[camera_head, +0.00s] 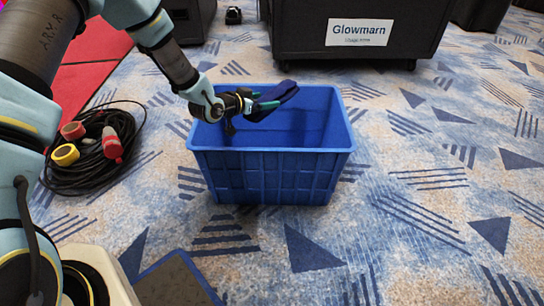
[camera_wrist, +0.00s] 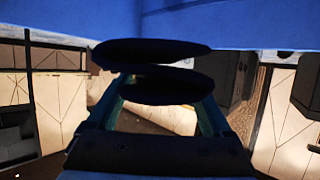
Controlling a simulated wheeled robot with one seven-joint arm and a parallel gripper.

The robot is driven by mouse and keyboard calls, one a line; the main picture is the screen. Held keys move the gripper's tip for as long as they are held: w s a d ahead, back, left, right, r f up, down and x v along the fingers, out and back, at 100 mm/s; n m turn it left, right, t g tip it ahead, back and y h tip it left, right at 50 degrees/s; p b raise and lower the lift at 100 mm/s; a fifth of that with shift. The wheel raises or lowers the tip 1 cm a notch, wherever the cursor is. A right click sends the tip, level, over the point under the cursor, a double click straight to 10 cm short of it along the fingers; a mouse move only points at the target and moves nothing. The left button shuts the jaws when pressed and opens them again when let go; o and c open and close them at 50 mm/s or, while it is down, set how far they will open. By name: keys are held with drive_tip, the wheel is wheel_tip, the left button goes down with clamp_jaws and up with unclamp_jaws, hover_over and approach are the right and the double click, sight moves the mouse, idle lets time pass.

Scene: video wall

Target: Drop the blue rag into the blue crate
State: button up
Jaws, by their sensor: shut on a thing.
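The blue crate (camera_head: 270,175) stands upright on the carpet in the middle of the head view, its top open. My gripper (camera_head: 268,100) is over the crate's opening, near its back left rim. It is shut on the blue rag (camera_head: 277,100), a dark blue folded strip that reaches to the upper right from the fingers. In the wrist view the rag (camera_wrist: 150,50) shows as dark shapes at the gripper's fingertips (camera_wrist: 160,75), with blue surfaces above. The crate's floor is mostly hidden by its front wall.
A black case (camera_head: 360,35) with a "Glowmarn" label stands behind the crate. A grey panel with a blue edge (camera_head: 178,280) is at the front. The patterned carpet at the right is clear.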

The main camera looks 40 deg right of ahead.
drive_tip(key=shift+f, duration=0.1)
drive_tip(key=o, duration=1.2)
drive_tip(key=p+v, duration=0.2)
drive_tip(key=v, duration=0.8)
drive_tip(key=shift+a+p, duration=0.35)
